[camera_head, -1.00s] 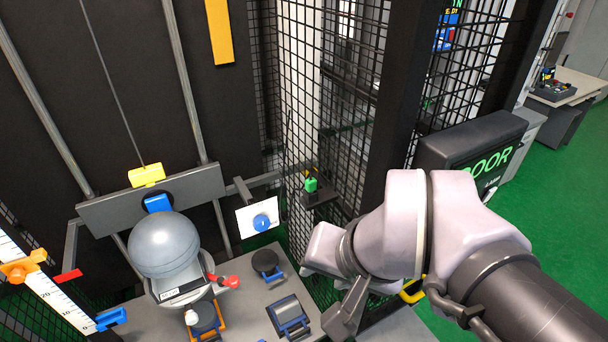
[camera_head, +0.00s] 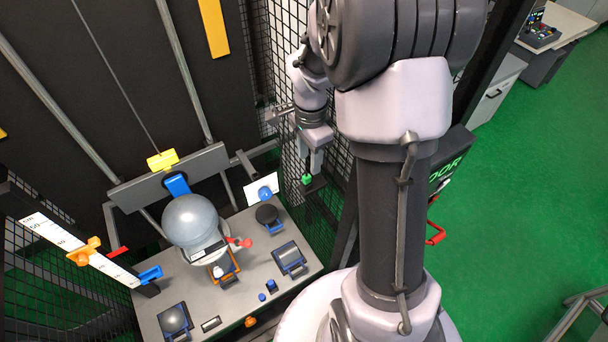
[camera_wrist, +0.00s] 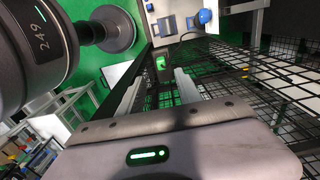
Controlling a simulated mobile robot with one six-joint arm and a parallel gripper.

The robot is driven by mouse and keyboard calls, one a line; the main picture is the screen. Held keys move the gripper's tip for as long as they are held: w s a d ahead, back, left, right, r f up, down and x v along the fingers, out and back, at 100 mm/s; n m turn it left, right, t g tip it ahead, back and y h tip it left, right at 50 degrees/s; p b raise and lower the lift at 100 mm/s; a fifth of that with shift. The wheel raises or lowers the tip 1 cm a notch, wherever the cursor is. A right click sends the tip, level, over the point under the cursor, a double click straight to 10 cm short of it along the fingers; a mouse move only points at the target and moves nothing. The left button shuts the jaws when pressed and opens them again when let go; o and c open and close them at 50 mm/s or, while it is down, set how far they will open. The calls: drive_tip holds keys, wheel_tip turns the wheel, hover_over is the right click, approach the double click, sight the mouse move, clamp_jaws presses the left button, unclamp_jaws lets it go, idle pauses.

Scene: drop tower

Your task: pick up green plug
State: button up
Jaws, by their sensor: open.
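The green plug (camera_head: 307,179) sits on a small dark holder by the mesh at the right of the rig in the head view. My gripper (camera_head: 313,160) reaches down just above it, fingers pointing down. In the wrist view the green plug (camera_wrist: 160,63) shows beyond the fingertips, roughly in line with the gap of my open gripper (camera_wrist: 160,84). The gripper looks empty. I cannot tell whether the fingers touch the plug.
Black wire mesh (camera_wrist: 270,85) stands close beside the gripper. A grey bench (camera_head: 240,265) holds a grey ball (camera_head: 190,220) and several small fixtures. A white card with a blue knob (camera_head: 264,193) is left of the plug.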

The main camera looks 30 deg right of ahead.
sight(307, 176)
drive_tip(key=f, duration=0.6)
drive_tip(key=shift+w+a+f, duration=0.2)
drive_tip(key=shift+w+f, duration=0.1)
drive_tip(key=shift+s, duration=0.15)
drive_tip(key=shift+c, duration=0.5)
clamp_jaws()
